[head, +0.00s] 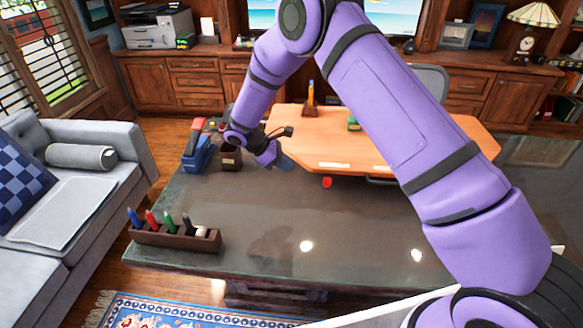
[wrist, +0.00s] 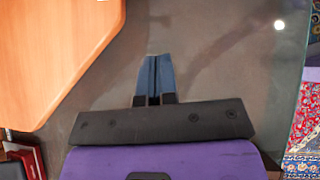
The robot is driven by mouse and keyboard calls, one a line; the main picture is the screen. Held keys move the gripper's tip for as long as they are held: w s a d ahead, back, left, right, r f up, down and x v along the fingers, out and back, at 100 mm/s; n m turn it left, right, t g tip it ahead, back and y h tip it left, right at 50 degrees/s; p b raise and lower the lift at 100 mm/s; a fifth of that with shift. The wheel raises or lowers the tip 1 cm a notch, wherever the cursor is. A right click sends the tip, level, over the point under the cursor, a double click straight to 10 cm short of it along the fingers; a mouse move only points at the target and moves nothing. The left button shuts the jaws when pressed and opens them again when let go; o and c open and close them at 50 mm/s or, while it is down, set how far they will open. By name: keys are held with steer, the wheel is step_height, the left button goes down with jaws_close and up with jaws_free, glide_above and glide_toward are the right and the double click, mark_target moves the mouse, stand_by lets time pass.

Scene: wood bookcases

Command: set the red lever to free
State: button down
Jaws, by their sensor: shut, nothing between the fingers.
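A blue device (head: 200,155) stands at the far left of the dark table, with an upright red part (head: 195,130) on it that looks like the lever. Its labels and exact setting are too small to read. A small red round thing (head: 327,182) also shows at the near edge of the wooden desk top. My gripper (head: 283,163) is right of the blue device and the dark cup, above the dark table. In the wrist view its blue fingers (wrist: 155,62) are together, with nothing between them. The lever is not clearly visible there.
A brown cup (head: 231,158) stands between the blue device and my gripper. A wooden rack (head: 175,236) with several coloured markers is at the table's near left. The wooden desk top (head: 420,150) lies to the right. The dark table's (head: 300,225) middle is clear. A grey sofa (head: 90,190) is at left.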

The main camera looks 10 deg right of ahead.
mark_target(329, 181)
steer(key=d+r+x, duration=0.2)
steer(key=x, duration=0.9)
steer(key=shift+s+f, duration=0.2)
steer(key=shift+d, duration=0.1)
steer(key=shift+s+d+n+t, duration=0.3)
steer(key=shift+n+t, duration=0.1)
steer(key=shift+n, duration=0.1)
steer(key=shift+s+d+n+t, duration=0.25)
steer(key=shift+d+n+t, duration=0.15)
steer(key=shift+n+t, duration=0.15)
steer(key=shift+s+d+n+t, duration=0.45)
steer(key=shift+d+n+t, duration=0.35)
steer(key=shift+n, duration=0.35)
steer(key=shift+s+d, duration=0.1)
steer(key=shift+d, duration=0.7)
steer(key=shift+s+d, duration=0.15)
steer(key=shift+d, duration=0.65)
steer(key=shift+d, duration=0.1)
